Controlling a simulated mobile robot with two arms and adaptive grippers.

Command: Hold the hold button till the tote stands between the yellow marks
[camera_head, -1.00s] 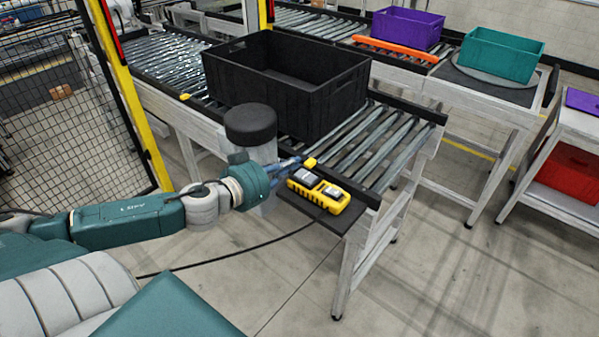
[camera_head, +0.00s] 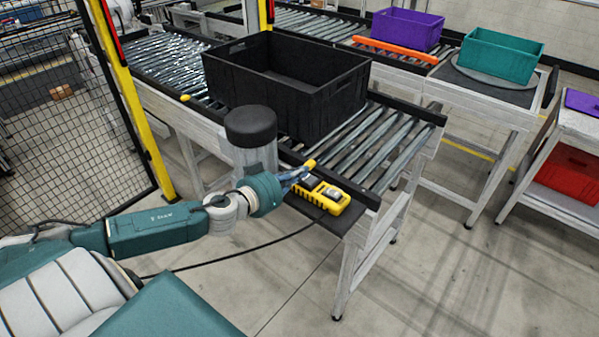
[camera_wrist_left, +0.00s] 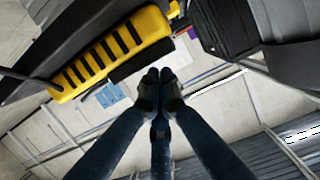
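The black tote (camera_head: 330,105) stands upright on the near roller conveyor. One yellow mark (camera_head: 185,97) is on the near rail by its left end; another yellow piece (camera_head: 309,163) shows on the rail to its right, by my gripper. I cannot tell the tote's exact alignment with them. A yellow button box (camera_head: 330,197) lies on a small shelf at the conveyor's side; its yellow side shows in the left wrist view (camera_wrist_left: 115,52). My left gripper (camera_head: 297,178) is shut and empty, its fingertips over the box's left part, hiding a button. Contact is unclear. My right gripper is out of view.
A dark-capped cylinder (camera_head: 251,127) stands just behind my left wrist. A black cable (camera_head: 250,245) runs from the box. Purple (camera_head: 407,27) and teal (camera_head: 502,54) totes stand on the far line. A yellow post (camera_head: 135,110) and mesh fence are at left.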

